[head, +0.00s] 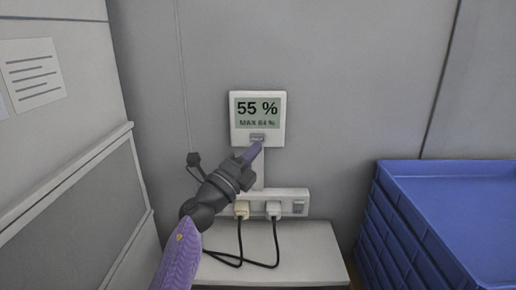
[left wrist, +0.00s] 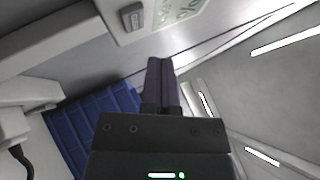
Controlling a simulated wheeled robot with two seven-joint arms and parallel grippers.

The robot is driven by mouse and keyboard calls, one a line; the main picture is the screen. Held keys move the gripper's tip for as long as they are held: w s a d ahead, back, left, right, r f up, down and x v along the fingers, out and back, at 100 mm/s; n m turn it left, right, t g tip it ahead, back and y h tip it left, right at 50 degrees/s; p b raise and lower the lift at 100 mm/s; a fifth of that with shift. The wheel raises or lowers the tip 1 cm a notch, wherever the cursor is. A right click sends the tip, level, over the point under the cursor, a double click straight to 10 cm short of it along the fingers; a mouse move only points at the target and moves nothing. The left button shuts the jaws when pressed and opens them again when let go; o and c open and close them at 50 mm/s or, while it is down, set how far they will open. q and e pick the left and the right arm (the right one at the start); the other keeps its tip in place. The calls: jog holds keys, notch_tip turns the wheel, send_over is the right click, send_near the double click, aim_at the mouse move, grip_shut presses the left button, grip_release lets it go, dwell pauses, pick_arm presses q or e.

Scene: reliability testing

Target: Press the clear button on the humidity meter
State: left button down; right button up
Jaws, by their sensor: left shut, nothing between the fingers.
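The humidity meter (head: 240,128) is a white square unit on the grey wall. Its display (head: 257,108) reads 55 % with a smaller MAX line, which looks like 64 %. The grey clear button (head: 257,138) is below the display; its label is too small to read. In the left wrist view the fingertips (left wrist: 160,64) appear apart from the button (left wrist: 132,16), and part of the meter (left wrist: 119,31) shows. My right gripper is not in view.
A white power strip (head: 288,195) with two plugs and black cables is below the meter, above a pale ledge (head: 300,245). Stacked blue trays (head: 440,168) stand at the right. A grey panel (head: 75,215) stands at the left. The wall right of the meter is clear.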

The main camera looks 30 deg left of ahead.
aim_at(257, 138)
pick_arm(q)
jog(key=shift+w+a+b, duration=0.25)
jog(key=shift+w, duration=0.25)
jog(key=shift+w+a+b, duration=0.2)
jog(key=shift+w+b, duration=0.05)
jog(key=shift+w, duration=0.2)
jog(key=shift+w, duration=0.1)
dwell(1.3)
jog(key=shift+w+a, duration=0.2)
jog(key=shift+w, duration=0.05)
